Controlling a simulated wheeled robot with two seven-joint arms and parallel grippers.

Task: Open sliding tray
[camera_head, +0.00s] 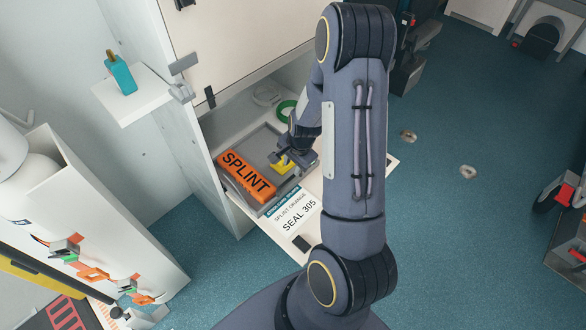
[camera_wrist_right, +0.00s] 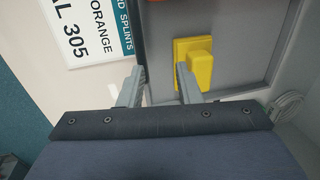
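The grey sliding tray (camera_head: 268,141) sits in the low opening of the white cabinet. An orange block marked SPLINT (camera_head: 247,177) lies in it, and a yellow block (camera_head: 284,165) is beside that. A white label reading SEAL 305 (camera_head: 292,219) is in front of the tray; it also shows in the right wrist view (camera_wrist_right: 88,28). My right gripper (camera_head: 290,158) is over the tray's front right. In the wrist view its fingers (camera_wrist_right: 160,85) are apart, on either side of the tray's front rim (camera_wrist_right: 141,45). The inner finger is by the yellow block (camera_wrist_right: 194,63); contact is unclear. My left gripper is out of view.
A green roll (camera_head: 285,108) lies behind the tray in the opening. A small white shelf with a teal bottle (camera_head: 121,75) juts out at left. A white rack with orange and green fittings (camera_head: 92,271) stands at lower left. The teal floor (camera_head: 440,240) is mostly clear at right.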

